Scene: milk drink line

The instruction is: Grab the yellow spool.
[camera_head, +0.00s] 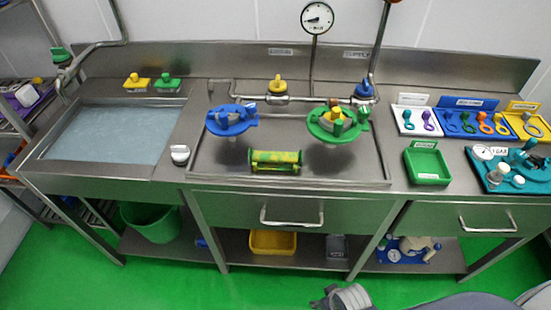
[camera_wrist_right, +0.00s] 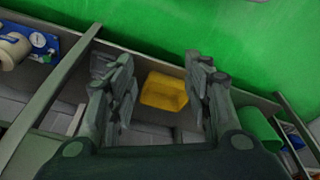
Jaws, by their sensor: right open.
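A yellow and green spool-like cylinder (camera_head: 275,160) lies on its side on the steel worktop, near the front edge of the recessed area. It is the only spool-shaped thing I can make out, and its yellow shows in patches between green parts. My right gripper (camera_wrist_right: 158,75) is open and empty in the right wrist view, with its fingers apart. It is in front of the bench, facing the lower shelf, away from the spool. The spool is not in the right wrist view. My left gripper is not in view.
A blue wheel-like fitting (camera_head: 231,120) and a green one (camera_head: 338,124) stand behind the spool. A green tray (camera_head: 427,165) is to the right, a white knob (camera_head: 180,154) to the left. A drawer handle (camera_head: 291,217) sticks out below. A yellow bin (camera_head: 273,242) is on the lower shelf.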

